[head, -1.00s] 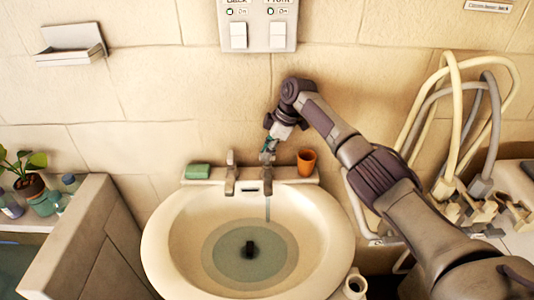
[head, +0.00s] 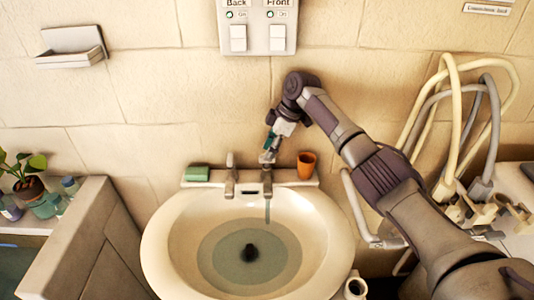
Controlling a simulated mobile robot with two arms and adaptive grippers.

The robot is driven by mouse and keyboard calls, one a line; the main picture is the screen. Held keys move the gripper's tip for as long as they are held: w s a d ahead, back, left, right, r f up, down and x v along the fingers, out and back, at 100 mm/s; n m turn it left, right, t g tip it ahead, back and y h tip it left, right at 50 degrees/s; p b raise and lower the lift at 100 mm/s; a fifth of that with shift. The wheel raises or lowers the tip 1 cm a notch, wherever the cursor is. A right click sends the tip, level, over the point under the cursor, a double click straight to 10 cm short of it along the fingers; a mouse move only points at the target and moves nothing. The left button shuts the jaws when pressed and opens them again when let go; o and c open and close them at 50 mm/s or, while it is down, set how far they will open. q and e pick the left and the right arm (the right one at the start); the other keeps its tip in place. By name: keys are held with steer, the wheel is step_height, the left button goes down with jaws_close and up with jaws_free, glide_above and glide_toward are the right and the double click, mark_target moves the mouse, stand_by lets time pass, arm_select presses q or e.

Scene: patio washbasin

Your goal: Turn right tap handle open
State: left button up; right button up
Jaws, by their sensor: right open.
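The white washbasin (head: 165,235) has two taps at its back rim. The left tap (head: 230,178) stands with its handle upright. The right tap (head: 267,182) has a thin stream of water (head: 268,210) below its spout. My right gripper (head: 267,153) comes down from above to the top of the right tap, at its handle. It is open, with its fingers about the handle; the fingers cover part of the handle, and I cannot tell whether they touch it. Greenish water (head: 225,262) lies in the bowl around a dark drain. My left gripper is not in view.
A green soap bar (head: 197,173) lies on the rim left of the taps. An orange cup (head: 306,165) stands close to the right of my right gripper. Hoses (head: 455,120) hang at the right. A switch panel (head: 258,28) is on the wall above.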

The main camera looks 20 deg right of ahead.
steer(key=v, duration=0.9)
steer(key=shift+d+r, duration=0.2)
steer(key=shift+r, duration=0.1)
